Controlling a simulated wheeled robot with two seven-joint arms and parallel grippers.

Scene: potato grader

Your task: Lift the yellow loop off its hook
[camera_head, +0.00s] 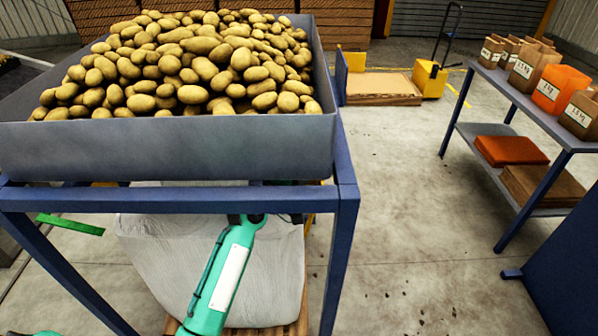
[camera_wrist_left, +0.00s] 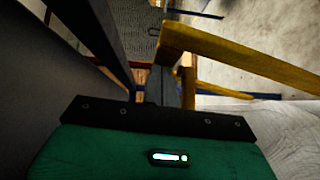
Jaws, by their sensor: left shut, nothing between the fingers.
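The yellow loop (camera_wrist_left: 245,62) is an angular band in the left wrist view, running from the upper middle to the right edge, with a short upright part beside my fingers. My left gripper (camera_wrist_left: 172,75) is shut and empty, close to that upright part. I cannot tell whether they touch. The hook cannot be made out. In the head view my green left arm reaches up under the bin's frame, and its gripper is mostly hidden by the blue beam. My right gripper is not in view.
A grey bin (camera_head: 170,150) heaped with potatoes (camera_head: 190,65) stands on a blue frame (camera_head: 345,215). A white bulk bag (camera_head: 150,255) hangs or stands beneath it. A green strip (camera_head: 70,224) lies left. A shelf (camera_head: 515,100) with bags stands right.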

